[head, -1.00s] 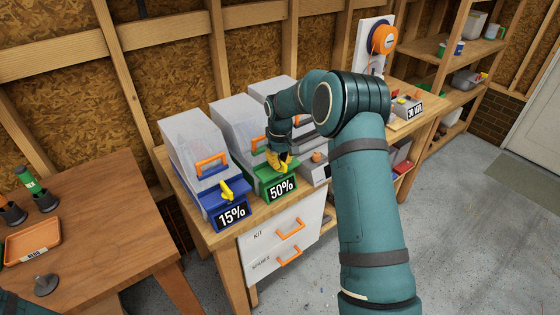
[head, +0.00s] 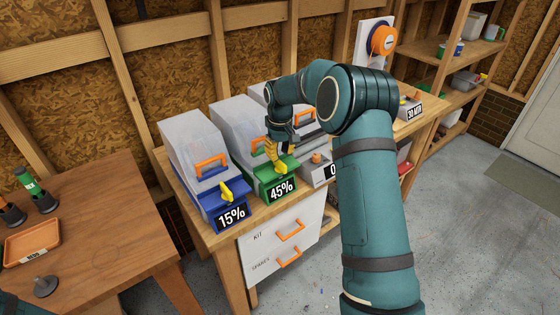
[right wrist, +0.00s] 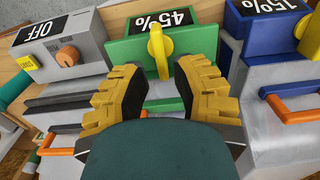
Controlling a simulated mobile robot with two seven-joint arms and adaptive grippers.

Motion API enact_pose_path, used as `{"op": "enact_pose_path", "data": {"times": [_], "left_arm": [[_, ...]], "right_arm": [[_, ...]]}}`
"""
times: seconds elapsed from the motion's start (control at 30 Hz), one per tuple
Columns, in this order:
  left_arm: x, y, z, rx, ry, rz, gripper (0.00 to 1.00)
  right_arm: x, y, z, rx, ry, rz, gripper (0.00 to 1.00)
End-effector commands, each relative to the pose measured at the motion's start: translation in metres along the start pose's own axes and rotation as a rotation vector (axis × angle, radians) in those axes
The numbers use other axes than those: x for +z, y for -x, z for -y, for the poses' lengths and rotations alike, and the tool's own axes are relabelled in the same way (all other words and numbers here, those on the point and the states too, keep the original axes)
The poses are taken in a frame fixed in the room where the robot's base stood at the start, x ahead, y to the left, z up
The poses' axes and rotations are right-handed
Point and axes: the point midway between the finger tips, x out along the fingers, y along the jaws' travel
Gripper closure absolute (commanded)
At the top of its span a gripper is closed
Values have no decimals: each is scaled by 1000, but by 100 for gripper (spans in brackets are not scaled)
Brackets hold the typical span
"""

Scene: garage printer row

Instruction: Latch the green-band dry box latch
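The green-band dry box (head: 262,183) stands in the middle of the row, with a clear lid and a 45% display (head: 282,188). Its yellow latch (right wrist: 157,52) stands upright across the green front in the right wrist view. In the head view the latch is partly hidden by my right gripper (head: 276,153). In the right wrist view my right gripper (right wrist: 163,88) is open, its yellow fingers on either side of and short of the latch, with nothing between them. My left gripper is not in view.
The blue-band dry box (head: 205,193) with a 15% display and yellow latch is to the left. A grey unit (right wrist: 62,65) with an orange knob and OFF display adjoins on the other side. A wooden table (head: 95,235) holds an orange tray (head: 32,243).

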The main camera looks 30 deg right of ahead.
Motion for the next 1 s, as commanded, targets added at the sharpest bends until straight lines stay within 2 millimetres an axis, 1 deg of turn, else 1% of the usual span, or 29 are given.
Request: {"op": "enact_pose_path", "data": {"times": [0.03,0.2,0.3,0.4,0.6,1.0], "left_arm": [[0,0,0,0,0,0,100],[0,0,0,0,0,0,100],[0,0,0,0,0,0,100],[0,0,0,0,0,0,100],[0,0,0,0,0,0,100],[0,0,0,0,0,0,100]], "right_arm": [[-1,13,0,1,0,-4,75],[0,45,0,0,0,-3,75],[0,60,0,0,0,-2,75],[0,69,0,0,0,0,75],[0,76,0,-1,1,2,75],[0,76,0,-1,0,2,75]]}}
